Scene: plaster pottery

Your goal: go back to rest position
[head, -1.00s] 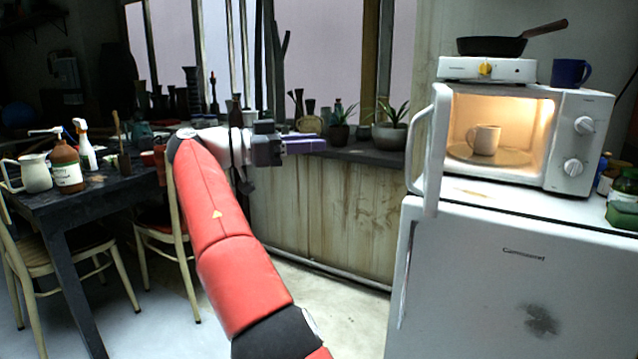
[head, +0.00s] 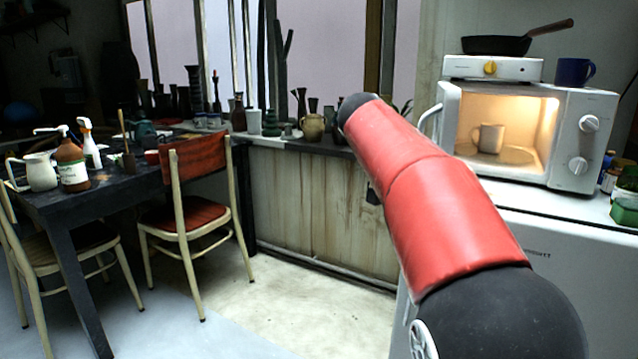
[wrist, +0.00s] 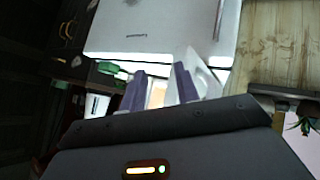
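My gripper (wrist: 160,88) shows in the wrist view with its two purple fingers apart and nothing held between them. In the head view my red and black arm covers the middle right, and the gripper is hidden behind it. A white microwave (head: 568,143) stands on the white fridge with its door swung open to the left. A light mug (head: 489,138) sits inside on the turntable, under warm light. In the wrist view the lit microwave opening (wrist: 158,96) shows between the fingers, and the fridge (wrist: 165,30) appears upside down at the top.
A hotplate (head: 492,69) with a frying pan (head: 497,45) and a blue mug (head: 572,72) stand on the microwave. Bottles line the fridge's right edge. A dark table (head: 100,193) with bottles and chairs (head: 190,210) is at left. The floor (head: 290,290) between is clear.

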